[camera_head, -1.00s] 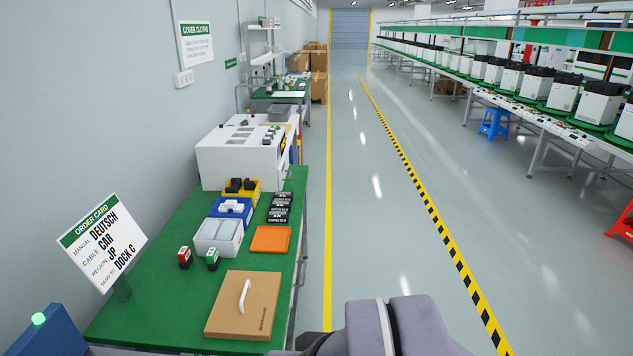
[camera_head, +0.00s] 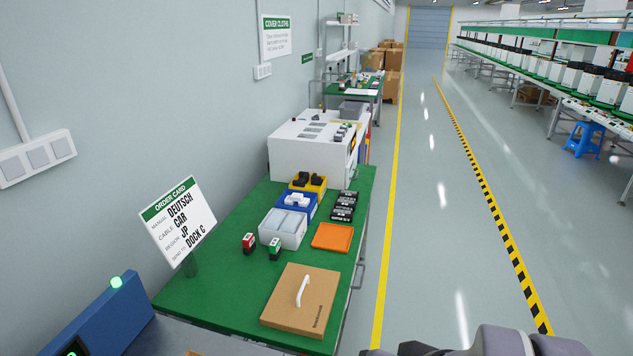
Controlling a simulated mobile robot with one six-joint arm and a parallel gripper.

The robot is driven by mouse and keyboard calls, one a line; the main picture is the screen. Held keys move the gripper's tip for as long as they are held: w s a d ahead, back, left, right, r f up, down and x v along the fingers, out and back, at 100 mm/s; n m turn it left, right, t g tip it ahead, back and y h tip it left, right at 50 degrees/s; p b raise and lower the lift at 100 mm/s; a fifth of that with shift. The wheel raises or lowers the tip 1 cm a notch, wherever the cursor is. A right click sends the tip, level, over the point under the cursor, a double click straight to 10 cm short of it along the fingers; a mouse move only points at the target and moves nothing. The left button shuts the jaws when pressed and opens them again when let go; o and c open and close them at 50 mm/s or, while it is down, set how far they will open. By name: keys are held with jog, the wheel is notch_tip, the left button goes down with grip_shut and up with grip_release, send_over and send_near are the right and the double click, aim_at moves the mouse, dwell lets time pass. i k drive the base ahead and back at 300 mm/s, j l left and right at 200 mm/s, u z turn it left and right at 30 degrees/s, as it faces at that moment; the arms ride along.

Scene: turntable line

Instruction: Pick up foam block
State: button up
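A white bin (camera_head: 281,241) stands on the green table, left of the orange tray. It holds pale, flat-topped pieces (camera_head: 285,222) that look like foam blocks, though I cannot tell for sure at this distance. Only part of my grey arm shows at the bottom right edge, well to the right of the table's items. My gripper's fingertips are not in view, so I cannot see whether it holds anything.
The green table (camera_head: 215,300) also bears a cardboard box (camera_head: 290,313) with a white handle, an orange tray (camera_head: 332,237), a blue bin (camera_head: 281,210), a yellow bin (camera_head: 322,187), black packets (camera_head: 344,206) and an order card (camera_head: 178,216). The aisle right is clear.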

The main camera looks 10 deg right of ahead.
aim_at(315, 181)
jog(key=i+l+u, duration=0.1)
jog(key=l, duration=0.3)
jog(key=i+l, duration=0.2)
jog(key=l, duration=0.2)
jog(key=i+l+u, duration=0.15)
jog(key=l, duration=0.2)
jog(key=i+l+u, duration=0.1)
jog(key=l, duration=0.3)
jog(key=i+l+u, duration=0.1)
jog(key=i+l, duration=0.3)
jog(key=i+l+u, duration=0.15)
jog(key=i+l, duration=0.25)
jog(key=i+l+u, duration=0.1)
jog(key=i+l, duration=0.35)
jog(key=i+l+u, duration=0.15)
jog(key=i+l, duration=0.2)
jog(key=l, duration=0.15)
jog(key=i+l+u, duration=0.1)
jog(key=i+l, duration=0.25)
jog(key=l, duration=0.2)
jog(key=i+u, duration=0.2)
jog(key=i, duration=0.55)
